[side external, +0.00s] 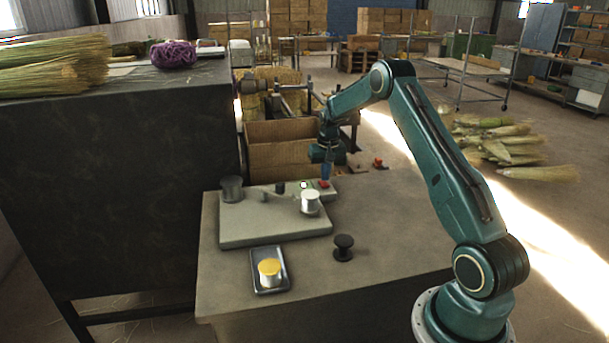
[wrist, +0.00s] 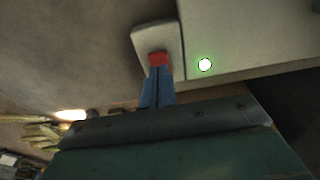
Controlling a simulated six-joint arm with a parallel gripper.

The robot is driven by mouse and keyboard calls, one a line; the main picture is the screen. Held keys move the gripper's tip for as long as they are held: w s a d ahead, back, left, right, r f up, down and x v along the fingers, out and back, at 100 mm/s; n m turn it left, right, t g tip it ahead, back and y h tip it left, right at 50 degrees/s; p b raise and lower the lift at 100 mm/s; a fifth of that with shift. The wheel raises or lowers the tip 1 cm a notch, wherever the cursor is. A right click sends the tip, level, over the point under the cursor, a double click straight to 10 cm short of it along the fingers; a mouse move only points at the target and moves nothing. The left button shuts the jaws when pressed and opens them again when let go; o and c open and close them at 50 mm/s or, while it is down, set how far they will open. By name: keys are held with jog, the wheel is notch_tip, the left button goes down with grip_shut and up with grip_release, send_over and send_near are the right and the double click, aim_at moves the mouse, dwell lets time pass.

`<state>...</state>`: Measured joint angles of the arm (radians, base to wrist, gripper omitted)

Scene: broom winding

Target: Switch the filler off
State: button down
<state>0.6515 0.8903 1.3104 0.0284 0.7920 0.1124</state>
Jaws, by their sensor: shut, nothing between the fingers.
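The filler (side external: 275,224) is a pale grey slab on the bench, with a white cylinder (side external: 310,203) on it. At its far right corner is a small grey switch box (side external: 331,194) with a red button (side external: 324,184). The box (wrist: 143,40) and red button (wrist: 159,58) also show in the wrist view. A green lamp (wrist: 205,65) glows on the slab beside the box. My gripper (side external: 325,177) points down with its blue fingers shut and empty. In the wrist view its fingertips (wrist: 158,70) meet the red button's edge; I cannot tell whether they press it.
A dark grey cup (side external: 231,188) stands on the slab's left corner. A metal tray (side external: 257,285) holds a white jar with a yellow top (side external: 269,269). A black spool (side external: 343,247) stands to the right. The bench's right part is clear. A cardboard box (side external: 280,160) stands behind.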

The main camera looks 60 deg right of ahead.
aim_at(325, 184)
jog(key=shift+f, duration=0.9)
dwell(1.0)
jog(key=shift+r, duration=3.5)
